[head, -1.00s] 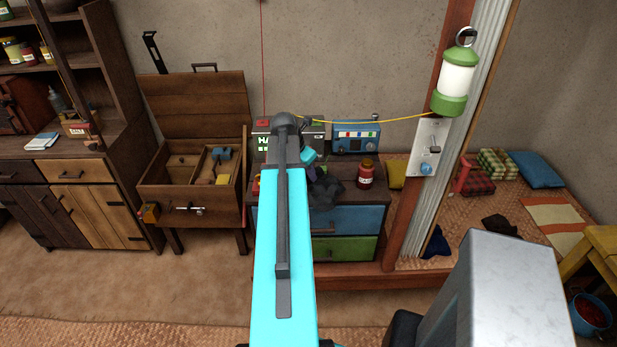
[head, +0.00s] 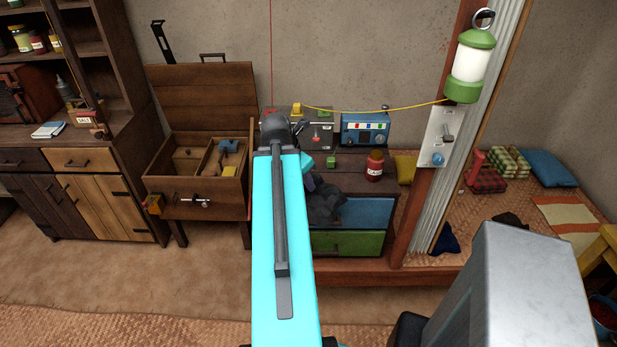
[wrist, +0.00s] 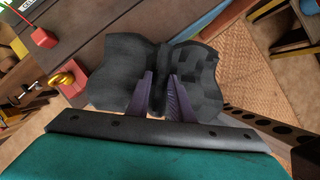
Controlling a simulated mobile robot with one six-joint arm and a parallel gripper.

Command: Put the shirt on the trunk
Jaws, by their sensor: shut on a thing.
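A dark grey shirt (head: 326,208) hangs bunched from my gripper (head: 311,182), in front of the upper part of a chest with blue and green drawers. In the wrist view my gripper (wrist: 160,80) has its purple fingers closed on the shirt (wrist: 190,58), which spreads out on both sides of them. My arm hides part of the drawer chest in the head view. An open-lidded wooden box on legs (head: 196,205) stands to the left of the chest. I cannot tell which piece is the trunk.
The drawer chest (head: 352,242) carries a red jar (head: 375,166), a blue radio-like box (head: 365,129) and a small green block (head: 331,162). A post with a green lantern (head: 471,66) stands to its right. Floor in front of the wooden box is clear (head: 150,275).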

